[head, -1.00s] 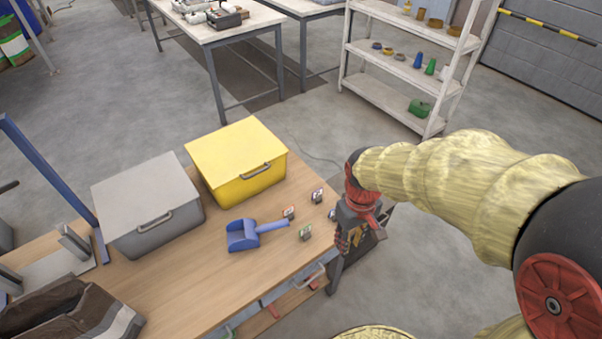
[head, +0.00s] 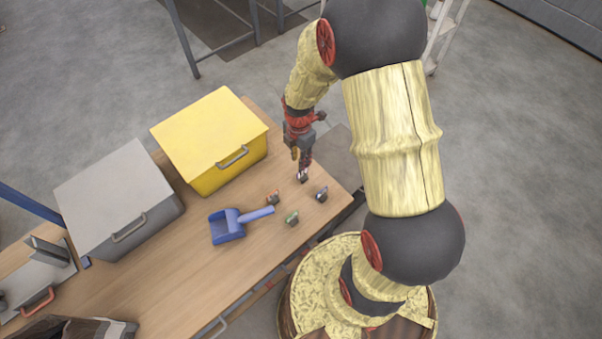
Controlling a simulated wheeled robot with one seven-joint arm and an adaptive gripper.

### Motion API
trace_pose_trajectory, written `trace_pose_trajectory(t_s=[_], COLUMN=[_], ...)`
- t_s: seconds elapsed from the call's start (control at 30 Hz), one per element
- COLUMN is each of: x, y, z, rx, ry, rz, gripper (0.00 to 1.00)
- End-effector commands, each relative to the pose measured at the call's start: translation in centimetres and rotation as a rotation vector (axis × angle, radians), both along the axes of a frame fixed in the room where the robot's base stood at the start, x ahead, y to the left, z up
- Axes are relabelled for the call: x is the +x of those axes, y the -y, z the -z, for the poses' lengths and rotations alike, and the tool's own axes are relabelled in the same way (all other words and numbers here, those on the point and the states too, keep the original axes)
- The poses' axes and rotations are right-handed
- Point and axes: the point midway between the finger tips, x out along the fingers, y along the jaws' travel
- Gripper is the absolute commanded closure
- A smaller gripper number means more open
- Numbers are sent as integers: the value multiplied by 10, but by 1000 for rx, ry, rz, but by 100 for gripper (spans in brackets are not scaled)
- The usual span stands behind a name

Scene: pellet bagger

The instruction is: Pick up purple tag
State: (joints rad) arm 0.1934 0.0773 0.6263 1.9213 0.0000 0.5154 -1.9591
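Several small tags on dark clips stand near the right end of the wooden table. My gripper (head: 303,172) points down over the far one, which I take to be the purple tag (head: 302,177); its fingertips are right at it and partly cover it. The colour of this tag is hard to make out now. I cannot tell whether the fingers are open or closed around it. An orange-red tag (head: 273,198), a green tag (head: 292,218) and a bluish tag (head: 321,194) stand close by, apart from the gripper.
A blue scoop (head: 228,226) lies left of the tags. A yellow lidded bin (head: 210,140) and a grey lidded bin (head: 116,198) stand along the table's back. The right table edge (head: 345,188) is close to the tags. Bare wood lies in front of the scoop.

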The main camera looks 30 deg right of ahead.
Motion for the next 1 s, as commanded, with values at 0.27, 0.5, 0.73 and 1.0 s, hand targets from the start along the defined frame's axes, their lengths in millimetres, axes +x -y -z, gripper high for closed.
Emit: trace_pose_trajectory(t_s=[0.27,0.5,0.73,1.0], x=[-2,-6,-5,-5], y=[1,8,8,8], z=[26,55,75,74], rx=[1,0,0,0], ry=[-2,-3,-1,-1], rz=[1,3,2,2], gripper=[74,74,74,80])
